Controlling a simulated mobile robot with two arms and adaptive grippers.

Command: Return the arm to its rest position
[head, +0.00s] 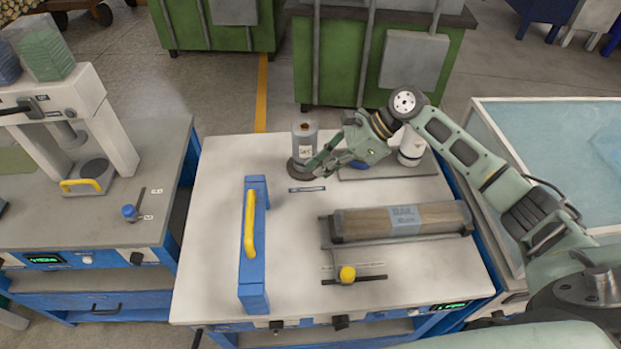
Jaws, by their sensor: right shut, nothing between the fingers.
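My right arm comes in from the right edge and reaches over the back of the middle workbench (220,220). Its gripper (308,172) is shut and empty, and points left at the back of the bench. The fingertips lie in front of or beside a grey cylindrical device (305,141) with a dark round base; whether they touch it I cannot tell. A white cylindrical part (412,148) stands behind the wrist on a dark plate (390,171). My left gripper is not in view.
A wooden bar with a label (358,223) lies in a holder at the bench's right. A blue frame with a yellow handle (250,225) stands left of it. A yellow knob (347,274) is at the front. A press (110,125) stands on the left bench; green bins (330,60) stand behind.

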